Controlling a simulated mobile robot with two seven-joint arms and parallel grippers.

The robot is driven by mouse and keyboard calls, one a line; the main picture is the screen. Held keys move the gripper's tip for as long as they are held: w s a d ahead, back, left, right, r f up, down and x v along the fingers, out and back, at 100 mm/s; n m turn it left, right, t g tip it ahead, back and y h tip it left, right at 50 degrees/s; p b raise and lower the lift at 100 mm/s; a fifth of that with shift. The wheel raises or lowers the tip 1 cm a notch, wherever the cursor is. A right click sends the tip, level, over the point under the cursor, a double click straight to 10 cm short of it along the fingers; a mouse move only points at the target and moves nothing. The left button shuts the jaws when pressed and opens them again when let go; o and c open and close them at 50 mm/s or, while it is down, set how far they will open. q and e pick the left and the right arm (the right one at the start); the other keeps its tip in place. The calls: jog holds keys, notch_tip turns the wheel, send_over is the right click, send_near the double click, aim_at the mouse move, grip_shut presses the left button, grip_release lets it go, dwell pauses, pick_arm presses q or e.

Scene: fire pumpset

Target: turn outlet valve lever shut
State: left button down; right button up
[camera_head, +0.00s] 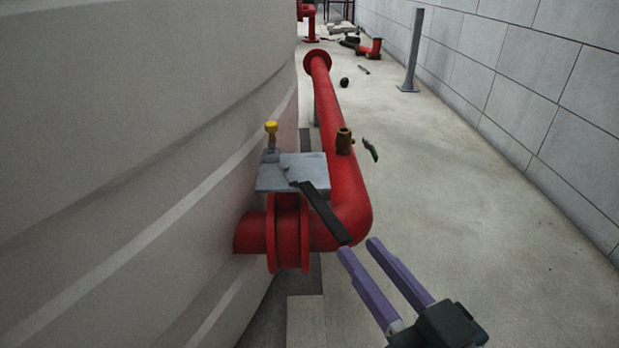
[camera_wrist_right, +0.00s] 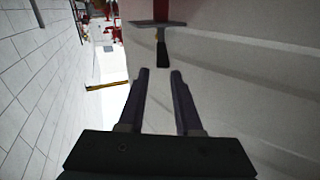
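The outlet valve lever (camera_head: 325,213) is a flat black bar. It slants down and to the right from a grey plate (camera_head: 290,172) on the red flanged valve (camera_head: 287,235) by the tank wall. My right gripper (camera_head: 360,246) has two purple fingers, spread apart with nothing between them. Its fingertips are just right of and below the lever's free end in the head view. In the right wrist view, the dark lever end (camera_wrist_right: 162,52) lies beyond the gap between the open fingertips (camera_wrist_right: 160,73). My left gripper is not in view.
A red pipe (camera_head: 340,150) with a brass fitting (camera_head: 344,141) runs back from the valve. The pale tank wall (camera_head: 120,150) fills the left. A grey post (camera_head: 412,50) stands by the block wall (camera_head: 510,80) at right. The concrete floor between is mostly clear.

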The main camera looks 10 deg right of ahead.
jog(key=d+m+y+b, duration=0.1)
jog(key=d+m, duration=0.1)
jog(key=d+m+y+b, duration=0.1)
jog(key=m, duration=0.2)
jog(key=shift+w+d, duration=0.2)
jog(key=shift+d, duration=0.15)
jog(key=c, duration=0.4)
jog(key=d+m, duration=0.1)
jog(key=m, duration=0.1)
jog(key=d+m+y+b, duration=0.1)
jog(key=d+m, duration=0.1)
jog(key=d+m+g+y+b, duration=0.1)
jog(key=m, duration=0.2)
jog(key=shift+s+d+f, duration=0.2)
jog(key=shift+s+f, duration=0.05)
jog(key=shift+s, duration=0.15)
grip_shut()
jog(key=d+m, duration=0.1)
jog(key=m, duration=0.1)
jog(key=b, duration=0.6)
send_near(309, 197)
jog(key=w, duration=0.4)
jog(key=shift+d+f, duration=0.1)
jog(key=shift+d, duration=0.3)
jog(key=shift+w, duration=0.1)
